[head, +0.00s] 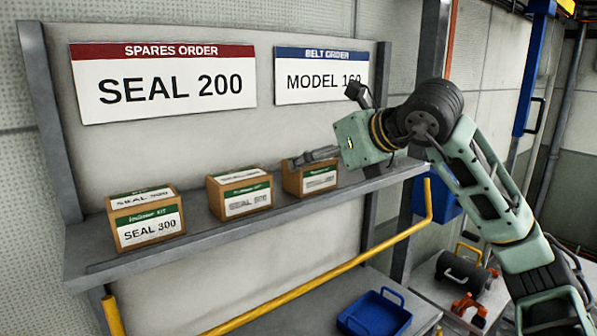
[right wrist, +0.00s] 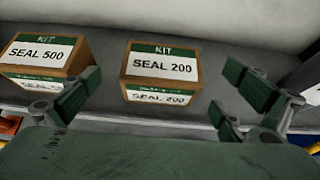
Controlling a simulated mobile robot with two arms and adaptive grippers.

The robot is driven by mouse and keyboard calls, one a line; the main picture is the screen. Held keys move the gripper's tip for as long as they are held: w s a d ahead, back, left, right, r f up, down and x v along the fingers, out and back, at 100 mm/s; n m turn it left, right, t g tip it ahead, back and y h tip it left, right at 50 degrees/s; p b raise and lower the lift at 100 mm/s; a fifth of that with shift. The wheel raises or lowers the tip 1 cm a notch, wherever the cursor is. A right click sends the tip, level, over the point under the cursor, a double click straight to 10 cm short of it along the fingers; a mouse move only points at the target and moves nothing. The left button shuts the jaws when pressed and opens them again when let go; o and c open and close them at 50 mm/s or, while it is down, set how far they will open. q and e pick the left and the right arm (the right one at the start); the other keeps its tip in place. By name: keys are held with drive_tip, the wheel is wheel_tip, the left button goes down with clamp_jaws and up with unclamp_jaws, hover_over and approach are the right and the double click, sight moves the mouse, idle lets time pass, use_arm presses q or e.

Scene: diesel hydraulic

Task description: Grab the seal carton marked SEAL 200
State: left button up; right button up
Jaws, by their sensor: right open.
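The SEAL 200 carton (right wrist: 160,68) is a small brown box with a green and white label, readable in the right wrist view. It stands on the grey shelf (head: 200,235). In the head view it is the rightmost carton (head: 318,181), its label blurred. My right gripper (head: 315,156) is at the carton's upper edge in the head view. In the right wrist view its two fingers are spread wide, one on either side of the carton, with nothing between them held. I cannot tell how far the fingertips are from the box. My left gripper is not in view.
The SEAL 500 carton (right wrist: 38,58) stands just left of it; the SEAL 300 carton (head: 146,218) is farther left. A sign (head: 165,84) reads SEAL 200. A yellow rail (head: 330,265) runs below the shelf, and a blue tray (head: 375,315) lies on the lower surface.

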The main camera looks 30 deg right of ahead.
drive_tip(key=shift+w+f, duration=0.15)
drive_tip(key=shift+w, duration=0.2)
drive_tip(key=shift+s+p, duration=0.1)
drive_tip(key=shift+p, duration=0.25)
drive_tip(key=shift+w+d+f+p, duration=0.15)
drive_tip(key=shift+w+f+p, duration=0.35)
drive_tip(key=shift+p, duration=0.3)
drive_tip(key=x, duration=0.3)
drive_tip(key=shift+w+f, duration=0.1)
drive_tip(key=shift+w, duration=0.2)
drive_tip(key=shift+s, duration=0.3)
drive_tip(key=shift+c, duration=0.6)
drive_tip(key=c, duration=1.3)
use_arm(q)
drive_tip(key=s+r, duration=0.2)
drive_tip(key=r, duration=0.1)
use_arm(e)
drive_tip(key=shift+c, duration=0.5)
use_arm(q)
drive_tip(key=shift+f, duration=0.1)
use_arm(e)
drive_tip(key=shift+r, duration=0.2)
